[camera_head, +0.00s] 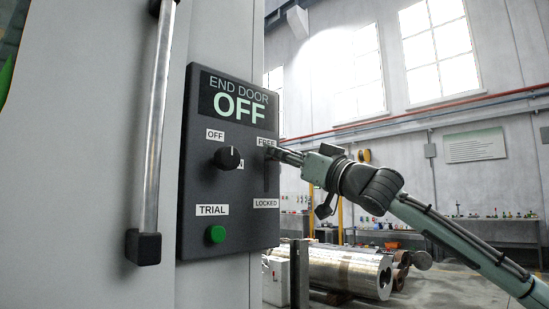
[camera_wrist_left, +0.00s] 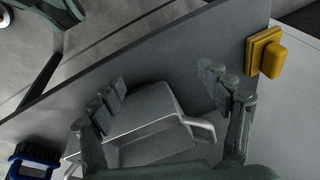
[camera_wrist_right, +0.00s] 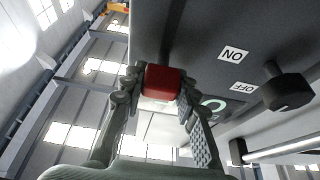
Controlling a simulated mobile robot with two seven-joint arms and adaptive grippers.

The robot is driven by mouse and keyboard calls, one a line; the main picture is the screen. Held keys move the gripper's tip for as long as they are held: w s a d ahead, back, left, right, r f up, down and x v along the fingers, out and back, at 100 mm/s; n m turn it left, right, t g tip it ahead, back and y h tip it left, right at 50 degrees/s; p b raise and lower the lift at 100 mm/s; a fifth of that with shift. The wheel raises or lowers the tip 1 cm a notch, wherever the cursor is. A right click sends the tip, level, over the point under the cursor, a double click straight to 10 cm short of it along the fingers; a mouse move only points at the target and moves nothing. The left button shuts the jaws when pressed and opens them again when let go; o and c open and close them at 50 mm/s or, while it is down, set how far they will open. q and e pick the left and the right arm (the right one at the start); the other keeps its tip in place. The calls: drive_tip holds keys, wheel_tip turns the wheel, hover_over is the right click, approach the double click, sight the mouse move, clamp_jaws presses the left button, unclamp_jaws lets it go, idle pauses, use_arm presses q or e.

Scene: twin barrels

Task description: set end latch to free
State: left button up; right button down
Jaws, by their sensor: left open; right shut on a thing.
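The dark control panel (camera_head: 228,165) carries the end latch's vertical slot (camera_head: 266,180) at its right edge, between a FREE label (camera_head: 266,142) above and a LOCKED label (camera_head: 265,203) below. My right gripper (camera_head: 276,154) is at the upper end of the slot, just below the FREE label. In the right wrist view its fingers are shut on the red latch handle (camera_wrist_right: 162,82). In the head view the gripper hides the handle. My left gripper (camera_wrist_left: 162,80) is open and empty above a grey metal scoop-like thing (camera_wrist_left: 150,113).
The panel also has a black knob (camera_head: 227,158), a green button (camera_head: 215,234) and a display (camera_head: 238,101) reading END DOOR OFF. A vertical bar handle (camera_head: 159,120) stands left of it. A yellow block (camera_wrist_left: 265,52) and a blue brush (camera_wrist_left: 35,157) lie near the left gripper.

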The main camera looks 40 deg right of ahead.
use_arm(q)
drive_tip(key=shift+d, duration=0.1)
use_arm(e)
drive_tip(key=shift+s+d+r, duration=0.1)
drive_tip(key=shift+r, duration=0.2)
drive_tip(key=c, duration=1.1)
unclamp_jaws()
drive_tip(key=shift+f, duration=0.1)
drive_tip(key=shift+a, duration=0.2)
